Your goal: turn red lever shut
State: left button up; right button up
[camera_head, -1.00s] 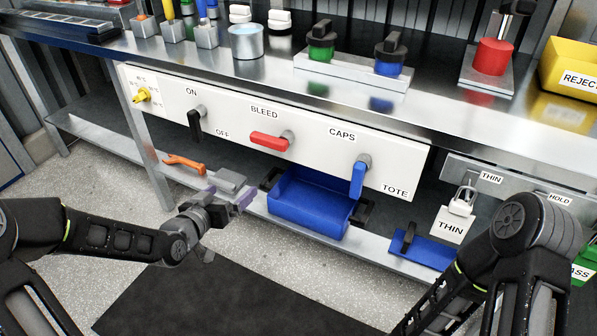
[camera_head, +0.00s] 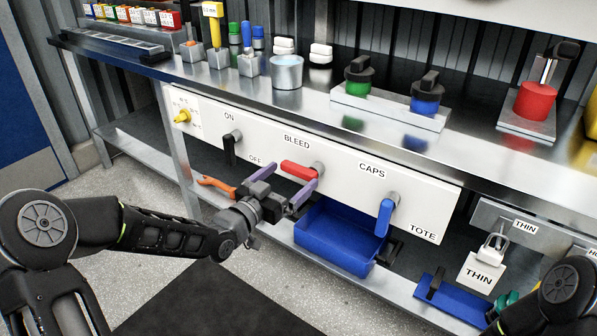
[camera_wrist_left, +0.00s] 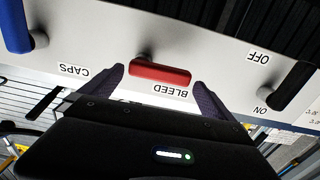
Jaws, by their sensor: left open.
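The red lever (camera_head: 298,170) is on the white panel below the BLEED label. It lies near level, its handle reaching left from a grey pivot at its right end. My left gripper (camera_head: 293,175) is open in front of it, with its two purple fingers apart. In the left wrist view the red lever (camera_wrist_left: 160,74) shows between the fingertips of the left gripper (camera_wrist_left: 158,80), at about tip depth. I cannot tell whether either finger touches it. My right gripper is not clearly seen; only part of that arm shows at the lower right.
A black lever (camera_head: 229,148) by ON/OFF is left of the red one; a blue lever (camera_head: 386,216) below CAPS hangs to the right. A blue tote (camera_head: 335,240) and an orange-handled object (camera_head: 217,187) lie on the shelf below. The workbench edge overhangs the panel.

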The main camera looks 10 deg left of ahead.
aim_at(296, 173)
pick_arm(q)
jog(key=x, duration=0.4)
jog(key=shift+w, duration=0.1)
jog(key=shift+c, duration=0.6)
jog(key=c, duration=1.6)
